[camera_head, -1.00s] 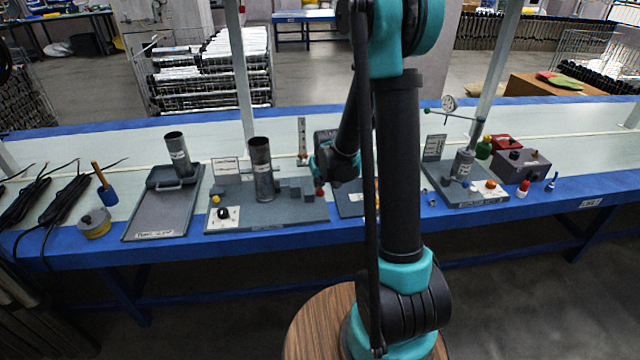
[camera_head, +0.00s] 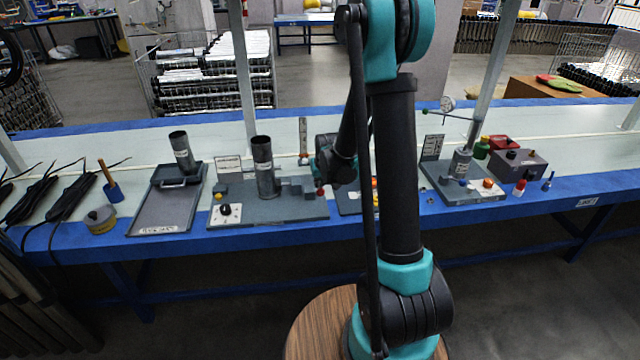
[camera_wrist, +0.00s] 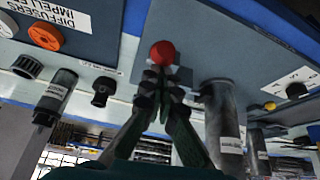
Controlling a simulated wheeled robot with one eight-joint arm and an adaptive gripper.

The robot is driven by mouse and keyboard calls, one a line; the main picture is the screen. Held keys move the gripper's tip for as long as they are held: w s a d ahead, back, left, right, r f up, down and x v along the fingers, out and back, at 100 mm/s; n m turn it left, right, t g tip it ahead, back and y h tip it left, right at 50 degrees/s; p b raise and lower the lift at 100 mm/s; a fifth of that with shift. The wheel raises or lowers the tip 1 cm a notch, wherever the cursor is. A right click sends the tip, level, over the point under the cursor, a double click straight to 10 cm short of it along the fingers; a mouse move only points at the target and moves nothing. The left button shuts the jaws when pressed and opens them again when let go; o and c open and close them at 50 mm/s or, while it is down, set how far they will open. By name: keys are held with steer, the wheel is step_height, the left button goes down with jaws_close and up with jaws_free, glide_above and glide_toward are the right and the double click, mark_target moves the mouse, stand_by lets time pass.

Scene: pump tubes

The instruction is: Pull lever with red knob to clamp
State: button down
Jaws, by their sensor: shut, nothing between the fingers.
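The red knob (camera_wrist: 162,53) shows in the wrist view just beyond my fingertips. It is also a small red spot (camera_head: 320,191) in the head view, at the right end of the grey fixture plate (camera_head: 285,213). The lever under the knob is mostly hidden by my gripper. My gripper (camera_wrist: 162,76) is shut with nothing between its fingers. Its tips are close to the knob; I cannot tell whether they touch it. In the head view, my gripper (camera_head: 319,175) is dark and small above the plate's right end.
A metal cylinder (camera_head: 264,168) stands upright on the same plate; in the wrist view a cylinder (camera_wrist: 224,125) is close right of my fingers. A grey tray (camera_head: 160,215) with another cylinder lies left. An orange cap (camera_wrist: 45,35) and black fittings are left in the wrist view.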

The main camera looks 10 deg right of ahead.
steer(key=s+r, duration=0.6)
steer(key=shift+s+r, duration=0.3)
steer(key=shift+s, duration=0.05)
stand_by(0.3)
steer(key=s+d, duration=0.3)
steer(key=s, duration=0.8)
steer(key=s+d+m+g, duration=0.1)
steer(key=s+d, duration=0.2)
steer(key=s, duration=0.8)
steer(key=shift+s+f+m+h, duration=0.15)
steer(key=shift+f+m+h, duration=0.15)
steer(key=shift+f, duration=0.15)
